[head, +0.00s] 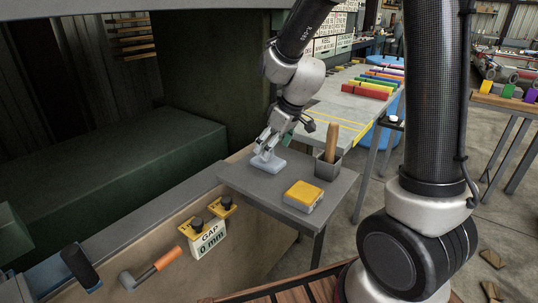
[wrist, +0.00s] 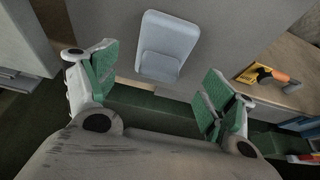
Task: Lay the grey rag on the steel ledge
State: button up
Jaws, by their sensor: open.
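The grey rag (head: 269,163) is a small, pale blue-grey folded pad on the dark grey table near its back left edge. It also shows in the wrist view (wrist: 168,38) at top centre, with a smaller raised fold on its lower part. My gripper (head: 264,151) is close above the rag in the head view. In the wrist view my gripper (wrist: 160,82) is open with its green-padded fingers wide apart and nothing between the pads. The steel ledge appears to be the long grey strip (head: 130,225) along the hull, left of the table.
The table (head: 245,184) also holds a yellow-topped block (head: 303,196) and a grey box with a wooden handle (head: 328,164). Yellow clamps with a gap sign (head: 208,241), an orange-handled tool (head: 155,268) and a dark-handled tool (head: 80,266) are near the ledge.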

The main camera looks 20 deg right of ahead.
jog(key=s+d+r+m+h, duration=0.1)
jog(key=s+d+r+m, duration=0.1)
jog(key=s+d+r, duration=0.35)
jog(key=s+d+r+m, duration=0.1)
jog(key=s+d+r, duration=0.2)
jog(key=s+r, duration=0.5)
jog(key=s+d+m+h, duration=0.1)
jog(key=s+d+m, duration=0.3)
jog(key=s, duration=0.7)
jog(key=shift+s+d+r+h, duration=0.25)
jog(key=shift+s+d+h, duration=0.15)
jog(key=shift+d, duration=0.3)
